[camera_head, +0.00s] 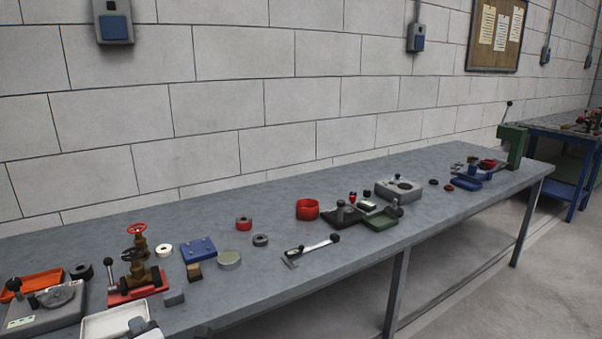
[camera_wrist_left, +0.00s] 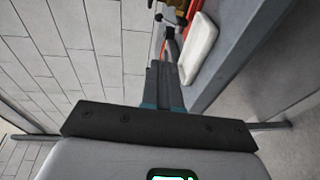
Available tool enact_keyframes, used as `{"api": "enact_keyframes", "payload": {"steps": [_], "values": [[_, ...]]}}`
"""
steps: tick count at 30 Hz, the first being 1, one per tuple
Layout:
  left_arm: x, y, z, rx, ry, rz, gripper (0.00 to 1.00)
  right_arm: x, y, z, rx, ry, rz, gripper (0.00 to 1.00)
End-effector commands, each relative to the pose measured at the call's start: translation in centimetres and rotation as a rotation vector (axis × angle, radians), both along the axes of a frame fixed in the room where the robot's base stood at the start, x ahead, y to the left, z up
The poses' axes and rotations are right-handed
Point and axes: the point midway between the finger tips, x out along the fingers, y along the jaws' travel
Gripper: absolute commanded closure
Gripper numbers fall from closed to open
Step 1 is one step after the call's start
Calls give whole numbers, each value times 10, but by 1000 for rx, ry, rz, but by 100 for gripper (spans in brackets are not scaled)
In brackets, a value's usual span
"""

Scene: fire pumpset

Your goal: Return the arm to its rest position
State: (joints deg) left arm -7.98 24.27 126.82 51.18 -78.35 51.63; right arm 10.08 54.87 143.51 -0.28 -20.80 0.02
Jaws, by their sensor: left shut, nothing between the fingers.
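My left gripper (camera_head: 138,325) shows only in part at the bottom left of the head view, by the right end of a white tray (camera_head: 90,325). In the left wrist view its two fingers (camera_wrist_left: 163,88) are together with nothing between them. The white tray (camera_wrist_left: 198,48) lies beyond and to the right of the fingertips there, apart from them in the picture. The rest of my left arm is out of the head view. My right gripper is in neither view.
A long grey workbench (camera_head: 270,275) runs along a block wall. The bench's middle has bare patches.

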Motion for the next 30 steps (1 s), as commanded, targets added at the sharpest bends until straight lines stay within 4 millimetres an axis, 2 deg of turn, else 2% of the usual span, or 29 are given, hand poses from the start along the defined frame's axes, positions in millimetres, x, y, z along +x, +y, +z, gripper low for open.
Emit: {"api": "enact_keyframes", "payload": {"steps": [1,2,6,11,16,17,20,21,24,27,30], "values": [[-1,10,3,2,28,21,100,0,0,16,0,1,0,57],[-1,14,-4,5,55,28,100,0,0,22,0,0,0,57],[-8,22,-42,25,191,14,100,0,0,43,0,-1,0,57],[-15,6,-97,33,389,-136,100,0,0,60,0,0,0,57],[-43,-30,-162,48,666,-400,100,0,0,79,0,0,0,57],[-51,-39,-174,51,724,-464,100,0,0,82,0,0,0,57],[-93,-79,-216,69,937,-742,100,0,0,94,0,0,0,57],[-115,-98,-231,81,1019,-877,100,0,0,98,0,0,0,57],[-170,-141,-255,135,1171,-1233,100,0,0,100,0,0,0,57],[-215,-171,-263,230,1243,-1563,100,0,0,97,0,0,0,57],[-242,-184,-261,332,1264,-1802,100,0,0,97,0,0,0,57]]}}
